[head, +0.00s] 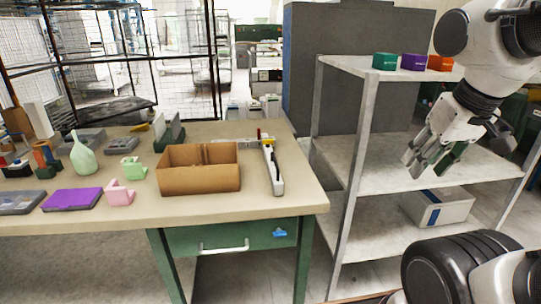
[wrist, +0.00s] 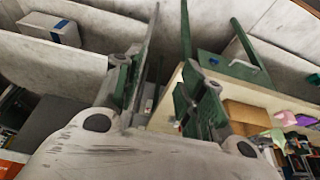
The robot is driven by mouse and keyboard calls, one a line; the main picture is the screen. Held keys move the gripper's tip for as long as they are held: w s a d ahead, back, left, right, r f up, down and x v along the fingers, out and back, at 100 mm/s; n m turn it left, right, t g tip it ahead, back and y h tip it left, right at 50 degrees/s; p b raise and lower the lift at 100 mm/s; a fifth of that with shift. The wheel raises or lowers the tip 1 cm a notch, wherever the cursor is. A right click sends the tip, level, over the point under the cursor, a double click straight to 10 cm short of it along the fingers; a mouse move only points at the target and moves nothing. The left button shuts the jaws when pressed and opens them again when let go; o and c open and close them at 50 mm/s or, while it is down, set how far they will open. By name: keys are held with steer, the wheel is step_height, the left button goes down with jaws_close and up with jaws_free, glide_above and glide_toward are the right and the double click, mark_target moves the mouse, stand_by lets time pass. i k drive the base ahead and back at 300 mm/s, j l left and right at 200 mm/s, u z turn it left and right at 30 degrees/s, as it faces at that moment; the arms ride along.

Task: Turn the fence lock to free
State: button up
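A long white rail (head: 275,175) lies along the right part of the tan workbench (head: 292,203), with a dark lever-like part (head: 269,150) on it. This appears to be the fence and its lock, but the lock's setting is too small to read. A small red and yellow part (head: 259,134) is at its far end. My gripper (head: 432,158) is raised in front of the shelf rack, well right of the bench and apart from the rail. In the wrist view my gripper (wrist: 160,88) has its fingers spread with nothing between them.
An open cardboard box (head: 198,179) stands just left of the rail. Pink and green blocks and a pale vase (head: 83,155) are farther left.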

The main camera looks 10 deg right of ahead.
mark_target(267, 142)
steer(key=i+j, duration=0.2)
steer(key=j, duration=0.2)
steer(key=i+j, duration=0.25)
steer(key=j, duration=0.15)
steer(key=i+j, duration=0.2)
steer(key=j, duration=0.2)
